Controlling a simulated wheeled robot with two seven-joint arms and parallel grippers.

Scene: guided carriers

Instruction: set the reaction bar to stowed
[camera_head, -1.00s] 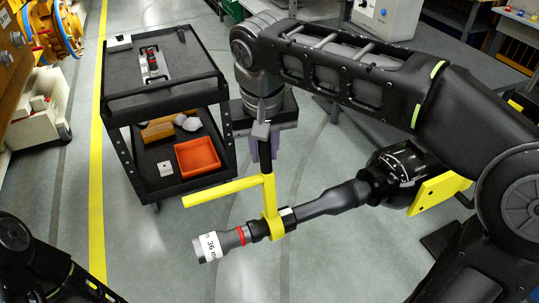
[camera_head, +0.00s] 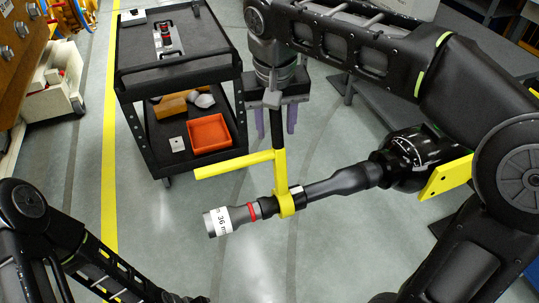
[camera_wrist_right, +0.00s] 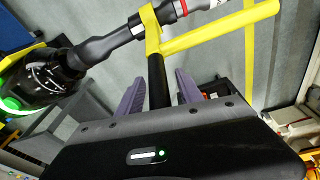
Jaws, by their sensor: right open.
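The reaction bar (camera_head: 235,165) is a yellow bar with a black grip (camera_head: 277,130). Its yellow collar sits around the dark tool (camera_head: 335,184), which has a grey socket (camera_head: 218,221) labelled 36 mm. The yellow arm points left and the black grip points up towards my right gripper (camera_head: 276,121). That gripper's purple fingers are open, one on each side of the grip, with gaps showing. In the right wrist view, the grip (camera_wrist_right: 158,83) stands between the spread fingers (camera_wrist_right: 159,93). My left arm shows at the lower left; its fingers are out of view.
A black two-shelf cart (camera_head: 180,62) stands behind at the left, with an orange bin (camera_head: 209,134) on its lower shelf. A yellow floor line (camera_head: 109,150) runs left of it. A grey bench (camera_head: 480,65) is at the back right. The floor below the tool is clear.

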